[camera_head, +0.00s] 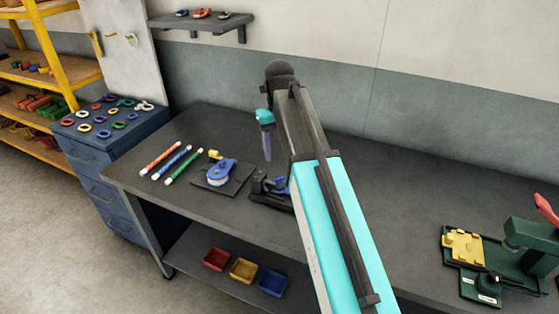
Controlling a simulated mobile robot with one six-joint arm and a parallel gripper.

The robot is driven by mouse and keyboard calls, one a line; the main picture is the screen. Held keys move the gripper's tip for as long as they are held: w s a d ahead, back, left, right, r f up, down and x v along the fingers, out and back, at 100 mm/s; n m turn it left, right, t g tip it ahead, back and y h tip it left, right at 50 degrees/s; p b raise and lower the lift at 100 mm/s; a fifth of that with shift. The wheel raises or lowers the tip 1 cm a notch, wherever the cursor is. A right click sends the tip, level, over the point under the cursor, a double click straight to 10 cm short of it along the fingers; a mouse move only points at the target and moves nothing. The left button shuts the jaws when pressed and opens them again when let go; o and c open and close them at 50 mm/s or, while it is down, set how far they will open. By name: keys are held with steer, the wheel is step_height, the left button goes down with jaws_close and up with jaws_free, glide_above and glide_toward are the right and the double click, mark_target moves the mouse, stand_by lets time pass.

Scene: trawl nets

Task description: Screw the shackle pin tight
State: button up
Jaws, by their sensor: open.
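My arm reaches over the dark bench from the lower right, and my gripper (266,150) hangs down from its far end above the bench. The gripper is open; its fingers look small and almost edge-on, with nothing visible between them. A black holder with a blue piece (277,187) stands on the bench just below the gripper, and my arm hides its right side. The blue piece may be the shackle, but it is too small to tell. I cannot make out the pin. The gripper appears apart from the holder.
A blue and white round tool (220,173) lies on a dark mat, left of the holder. Several coloured sticks (171,162) lie further left. A green press (535,240) and a yellow block (463,247) stand at the right. Coloured bins (243,270) sit below.

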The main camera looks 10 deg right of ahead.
step_height(320, 180, up, 4)
steer(key=r, duration=0.1)
glide_above(279, 179)
steer(key=shift+w+d+f+b, duration=0.2)
steer(key=shift+w+f+b, duration=0.05)
steer(key=shift+b, duration=0.2)
steer(key=shift+c, duration=0.3)
steer(key=c, duration=0.6)
steer(key=n+b, duration=0.1)
steer(key=n, duration=0.5)
steer(key=a+n+b, duration=0.1)
steer(key=n+b, duration=0.1)
steer(key=n, duration=0.4)
steer(key=a+n+b, duration=0.1)
steer(key=n, duration=0.5)
steer(key=shift+s+f, duration=0.2)
steer(key=shift+f, duration=0.05)
steer(key=shift+f, duration=0.15)
steer(key=shift+f+p, duration=1.2)
steer(key=shift+f, duration=5.55)
